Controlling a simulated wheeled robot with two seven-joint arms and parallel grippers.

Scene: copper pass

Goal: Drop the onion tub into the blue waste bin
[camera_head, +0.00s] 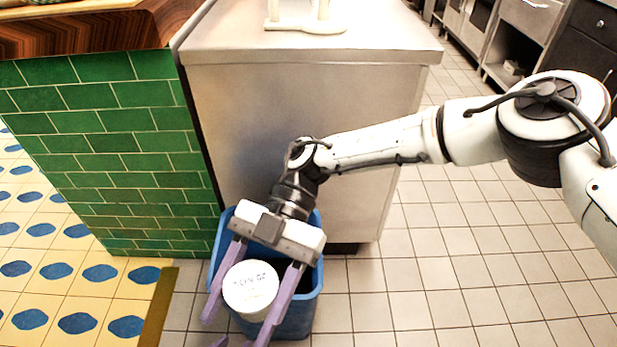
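The onion tub (250,287) shows as a round white lid with dark lettering. The blue waste bin (308,310) stands on the floor below, against the steel counter. The tub appears over the front part of the bin's opening and hides part of its rim. The gripper's body hides much of the opening.
A steel counter (310,140) stands right behind the bin, with a white stand (305,25) on top. A green tiled block (120,150) is at the left. Tiled floor (450,270) is clear at the right.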

